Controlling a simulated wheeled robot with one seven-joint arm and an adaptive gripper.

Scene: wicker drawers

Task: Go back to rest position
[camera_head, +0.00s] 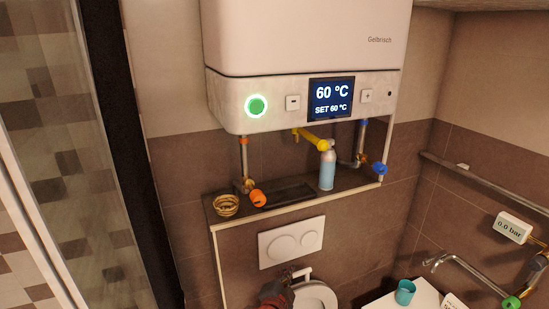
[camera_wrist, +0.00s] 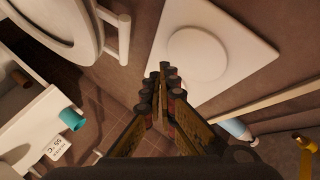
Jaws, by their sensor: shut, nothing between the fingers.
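My gripper (camera_wrist: 163,90) shows in the wrist view with its fingers together and nothing between them. It hangs in front of the wall, over the lower edge of the white flush plate (camera_wrist: 225,45) in that view. Most of my arm is out of the head view.
A boiler (camera_head: 300,45) reading 60 °C hangs above a shelf (camera_head: 215,211) with a wicker basket (camera_head: 227,205) and a blue bottle (camera_head: 327,170). A yellow valve (camera_head: 312,139) sits beneath the boiler. A teal cup (camera_head: 404,293) stands on a white surface (camera_head: 428,297) at lower right.

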